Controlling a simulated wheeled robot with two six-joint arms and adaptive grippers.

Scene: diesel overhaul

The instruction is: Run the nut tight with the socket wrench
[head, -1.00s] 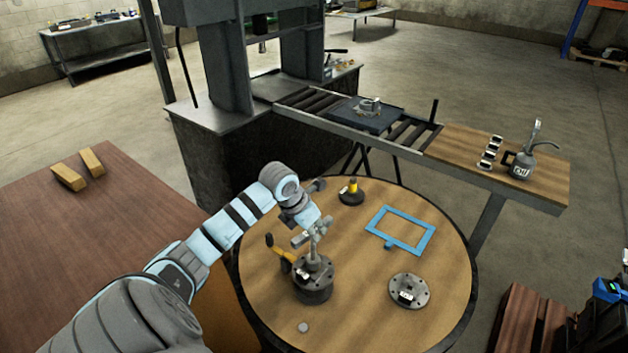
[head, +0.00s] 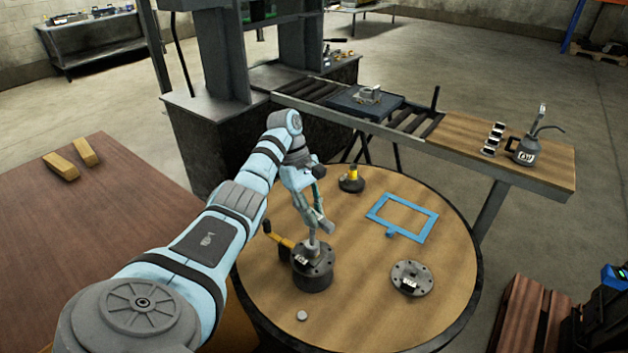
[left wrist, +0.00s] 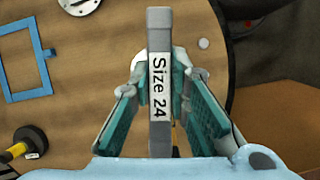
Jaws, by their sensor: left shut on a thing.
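The socket wrench (left wrist: 159,125), a grey bar labelled "Size 24", stands between the teal-padded fingers of my left gripper (left wrist: 165,110) in the left wrist view. In the head view my left gripper (head: 320,220) is above a dark round flanged housing (head: 312,280) on the round table. It is shut on the wrench. A grey upright piece (head: 313,243) joins the gripper area to the housing's top; I cannot tell how much of it is wrench. The nut is not distinguishable; the tool and gripper cover that spot. My right gripper is not in view.
A yellow-handled piece (head: 277,235) sits close beside the housing. A black-and-yellow piece (head: 352,180), a blue frame (head: 436,222), a flanged disc (head: 411,280) and a small grey disc (head: 302,316) lie around the round table (head: 370,310). A roller conveyor (head: 415,121) stands behind.

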